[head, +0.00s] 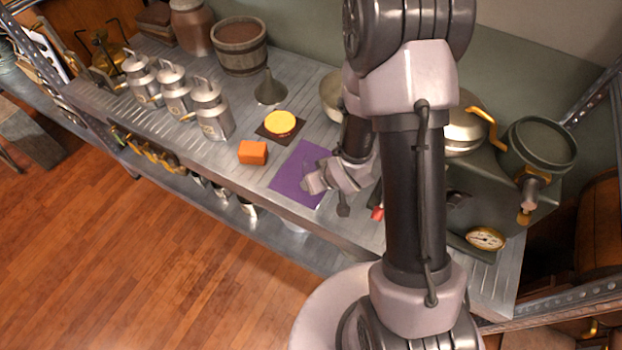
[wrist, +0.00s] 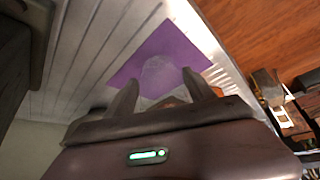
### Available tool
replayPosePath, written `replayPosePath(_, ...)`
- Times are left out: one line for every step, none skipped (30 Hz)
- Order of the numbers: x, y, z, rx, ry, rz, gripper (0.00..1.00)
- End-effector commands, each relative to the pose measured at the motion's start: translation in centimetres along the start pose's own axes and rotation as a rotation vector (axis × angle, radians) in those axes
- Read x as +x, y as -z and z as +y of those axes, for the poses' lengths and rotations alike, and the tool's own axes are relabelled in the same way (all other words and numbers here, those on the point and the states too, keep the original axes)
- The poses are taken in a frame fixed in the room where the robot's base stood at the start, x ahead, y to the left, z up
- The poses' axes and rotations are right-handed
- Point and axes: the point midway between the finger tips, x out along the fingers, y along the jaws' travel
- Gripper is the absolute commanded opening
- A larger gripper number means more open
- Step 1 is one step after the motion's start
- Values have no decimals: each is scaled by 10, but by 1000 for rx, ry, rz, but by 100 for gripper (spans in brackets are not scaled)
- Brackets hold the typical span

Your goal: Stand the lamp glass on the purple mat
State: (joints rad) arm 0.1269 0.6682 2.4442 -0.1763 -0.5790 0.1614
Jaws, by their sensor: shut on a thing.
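The purple mat (head: 287,180) lies flat on the metal shelf top near its front edge; it also shows in the wrist view (wrist: 182,42). My gripper (wrist: 160,82) is over the mat's near part in the wrist view, its two fingers on either side of a clear, faint glass, the lamp glass (wrist: 158,68). The gripper is shut on it. In the head view my gripper (head: 314,184) is over the right part of the mat, and I cannot make out the glass there. Whether the glass touches the mat I cannot tell.
An orange block (head: 253,153) and a yellow disc (head: 280,124) on a dark square sit left of the mat. A grey funnel (head: 269,89) stands behind them, several metal cans (head: 211,110) farther left.

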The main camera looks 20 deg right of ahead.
Motion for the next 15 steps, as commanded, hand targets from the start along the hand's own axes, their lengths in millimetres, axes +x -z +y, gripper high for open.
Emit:
replayPosePath(5,14,2,-3,0,2,18)
replayPosePath(10,21,4,-3,1,1,18)
replayPosePath(16,30,6,-1,1,0,18)
replayPosePath(19,36,7,-3,0,1,18)
replayPosePath(23,41,8,-1,0,0,18)
replayPosePath(26,46,10,-1,1,0,18)
replayPosePath(29,48,10,0,1,-2,18)
replayPosePath(30,51,11,-1,1,-1,18)
replayPosePath(33,52,11,-1,1,-2,18)
replayPosePath(36,52,12,0,0,-3,18)
replayPosePath(40,50,12,0,1,-3,18)
replayPosePath(47,45,12,0,1,-3,18)
replayPosePath(53,42,12,0,1,-4,18)
replayPosePath(59,38,12,1,0,-5,18)
replayPosePath(64,34,12,1,0,-4,18)
